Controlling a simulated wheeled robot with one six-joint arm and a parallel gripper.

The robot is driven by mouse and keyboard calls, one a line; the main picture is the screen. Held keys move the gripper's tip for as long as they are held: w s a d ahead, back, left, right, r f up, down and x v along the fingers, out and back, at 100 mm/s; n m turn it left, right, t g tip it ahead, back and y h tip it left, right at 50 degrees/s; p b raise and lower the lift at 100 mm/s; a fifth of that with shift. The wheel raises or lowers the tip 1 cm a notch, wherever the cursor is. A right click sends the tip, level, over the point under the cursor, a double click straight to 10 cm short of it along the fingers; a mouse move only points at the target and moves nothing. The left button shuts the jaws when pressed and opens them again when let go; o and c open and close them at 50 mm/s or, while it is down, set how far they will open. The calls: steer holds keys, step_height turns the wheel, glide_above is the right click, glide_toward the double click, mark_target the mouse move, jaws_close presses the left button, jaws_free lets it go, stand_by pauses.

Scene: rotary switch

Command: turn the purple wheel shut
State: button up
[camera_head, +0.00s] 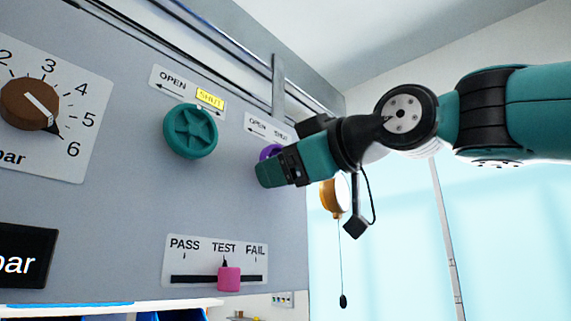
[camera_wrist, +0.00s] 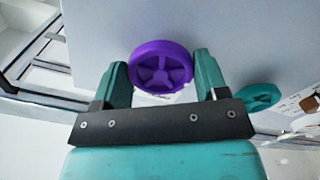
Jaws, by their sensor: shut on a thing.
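The purple wheel (camera_wrist: 160,68) is a round, spoked handwheel on the grey panel. In the wrist view it sits between the two fingers of my gripper (camera_wrist: 159,77), one finger on each side of its rim. In the head view only a sliver of the purple wheel (camera_head: 270,152) shows, the rest hidden behind my gripper (camera_head: 268,172). A label plate (camera_head: 268,128) reading OPEN and SHUT with arrows is above it; neither word on it is highlighted in yellow.
A teal wheel (camera_head: 190,131) is left of the purple one, its label (camera_head: 188,91) showing SHUT in yellow. A brown dial (camera_head: 29,104) is at far left. A pink slider (camera_head: 229,279) sits at TEST below. An orange round thing (camera_head: 335,197) with a cord hangs at right.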

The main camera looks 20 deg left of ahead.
steer(key=shift+s+a+m+p, duration=0.1)
steer(key=shift+m+p, duration=0.55)
steer(key=shift+m, duration=3.85)
steer(key=shift+s+m+p, duration=0.1)
steer(key=shift+m+p, duration=0.55)
steer(key=shift+m, duration=3.85)
steer(key=o, duration=0.9)
steer(key=shift+b+v, duration=3.25)
steer(key=shift+v, duration=5.5)
